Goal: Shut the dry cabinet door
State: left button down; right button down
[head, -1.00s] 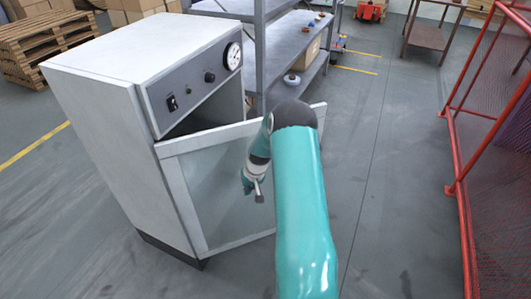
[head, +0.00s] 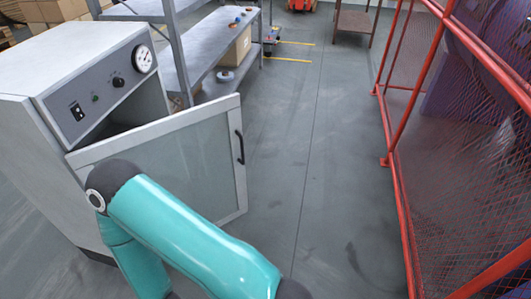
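The dry cabinet (head: 60,85) stands at the left, a white box with a grey sloped control panel (head: 95,85). Its door (head: 165,127), a white frame around a glass pane, stands open. It is hinged at the cabinet's near left side and its free edge swings out to the right. A black handle (head: 239,147) sits upright on the free edge. A dark gap shows between door and cabinet. One of my teal arms crosses in front of the lower door and hides part of it; I cannot tell whether it touches. Neither gripper is in view.
A grey metal shelf (head: 205,50) with a cardboard box (head: 236,48) stands behind the cabinet. A red mesh fence (head: 400,110) runs along the right. The grey floor (head: 310,150) between door and fence is clear.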

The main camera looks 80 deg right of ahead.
aim_at(82, 162)
jog(key=k, duration=0.85)
jog(key=z, duration=0.4)
jog(key=i, duration=0.9)
jog(key=z, duration=0.95)
jog(key=i, duration=0.45)
jog(key=k, duration=0.75)
jog(key=z, duration=0.2)
jog(key=i, duration=0.75)
jog(key=u, duration=0.05)
